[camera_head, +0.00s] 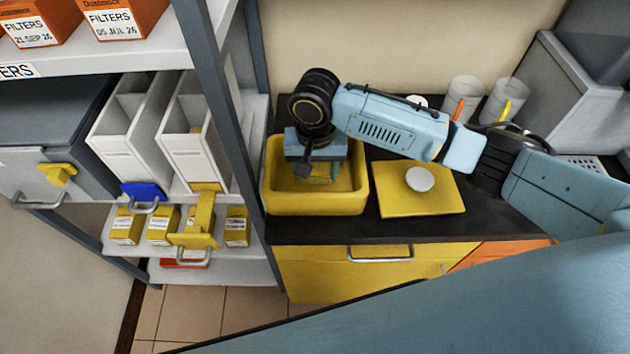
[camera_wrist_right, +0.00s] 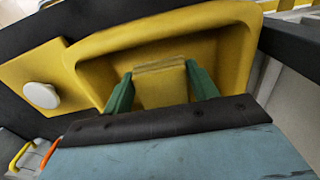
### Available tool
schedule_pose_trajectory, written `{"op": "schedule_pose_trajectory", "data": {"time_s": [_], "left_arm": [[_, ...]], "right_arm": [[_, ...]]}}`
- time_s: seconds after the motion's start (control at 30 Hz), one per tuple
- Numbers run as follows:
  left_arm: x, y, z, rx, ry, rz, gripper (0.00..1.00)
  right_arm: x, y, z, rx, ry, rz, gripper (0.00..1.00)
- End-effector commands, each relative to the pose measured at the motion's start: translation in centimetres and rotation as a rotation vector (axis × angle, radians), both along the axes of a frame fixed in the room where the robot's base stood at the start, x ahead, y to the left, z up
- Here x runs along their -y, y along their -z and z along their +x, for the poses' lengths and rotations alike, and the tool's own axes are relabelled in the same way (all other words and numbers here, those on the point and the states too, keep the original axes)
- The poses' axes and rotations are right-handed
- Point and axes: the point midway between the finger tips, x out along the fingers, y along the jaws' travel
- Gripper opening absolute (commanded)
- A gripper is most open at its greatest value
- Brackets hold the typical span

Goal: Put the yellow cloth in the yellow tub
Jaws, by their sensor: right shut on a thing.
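The yellow tub (camera_head: 315,208) stands on the dark counter, at the middle of the head view. My right gripper (camera_head: 318,178) points down into it from above, inside its rim. In the right wrist view its two green fingers (camera_wrist_right: 160,88) are shut on the yellow cloth (camera_wrist_right: 160,84), a flat folded piece between them. The cloth is over the inside of the tub (camera_wrist_right: 110,42). Whether the cloth touches the tub's floor I cannot tell. In the head view the gripper mostly hides the cloth. My left gripper is not in view.
A yellow board (camera_head: 440,203) with a white round disc (camera_head: 420,179) lies right of the tub. White cups (camera_head: 462,98) stand behind it. A grey shelf post (camera_head: 228,110) rises close left of the tub, beside shelves with white bins (camera_head: 185,150).

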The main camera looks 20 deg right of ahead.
Motion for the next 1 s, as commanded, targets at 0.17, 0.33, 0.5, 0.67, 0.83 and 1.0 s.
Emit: {"op": "schedule_pose_trajectory", "data": {"time_s": [0.17, 0.33, 0.5, 0.67, 0.83, 1.0], "left_arm": [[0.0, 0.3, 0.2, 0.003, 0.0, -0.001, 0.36], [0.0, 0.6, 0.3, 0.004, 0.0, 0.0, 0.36], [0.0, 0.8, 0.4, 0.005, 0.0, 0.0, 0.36], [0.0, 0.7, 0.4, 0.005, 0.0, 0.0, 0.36], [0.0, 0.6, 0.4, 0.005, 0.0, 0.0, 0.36], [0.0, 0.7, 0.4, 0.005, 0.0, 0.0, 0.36]], "right_arm": [[0.0, 1.7, 0.0, -0.001, 0.0, 0.0, 0.37], [0.0, 3.7, -0.1, -0.001, -0.001, -0.001, 0.37], [0.0, 5.3, 0.0, 0.001, -0.003, 0.0, 0.37], [0.0, 5.2, 0.0, 0.001, -0.003, 0.001, 0.37], [0.0, 5.5, 0.0, 0.001, -0.003, 0.002, 0.6], [0.0, 5.5, 0.0, 0.0, -0.003, 0.001, 0.8]]}}
